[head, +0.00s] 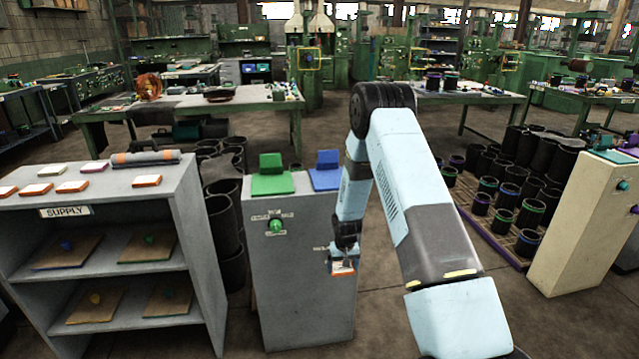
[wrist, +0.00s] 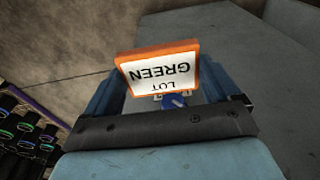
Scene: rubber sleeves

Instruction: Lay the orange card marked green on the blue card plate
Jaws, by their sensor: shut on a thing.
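The orange-edged card (wrist: 160,72) has a white face that reads LOT GREEN, upside down in the wrist view. My gripper (head: 343,258) is shut on this card, which also shows in the head view (head: 343,267). It holds the card beside the upper right front of the grey cabinet, lower than the cabinet's top. The blue card plate (head: 326,179), with a raised back, sits on the cabinet top above and left of my gripper. My arm hides its right edge. No card shows on its visible part.
A green card plate (head: 272,184) stands left of the blue one on the grey cabinet (head: 300,290). A green knob (head: 277,226) is on the cabinet front. The supply shelf (head: 110,215) at left carries several cards. Black bins on a pallet (head: 505,235) stand at right.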

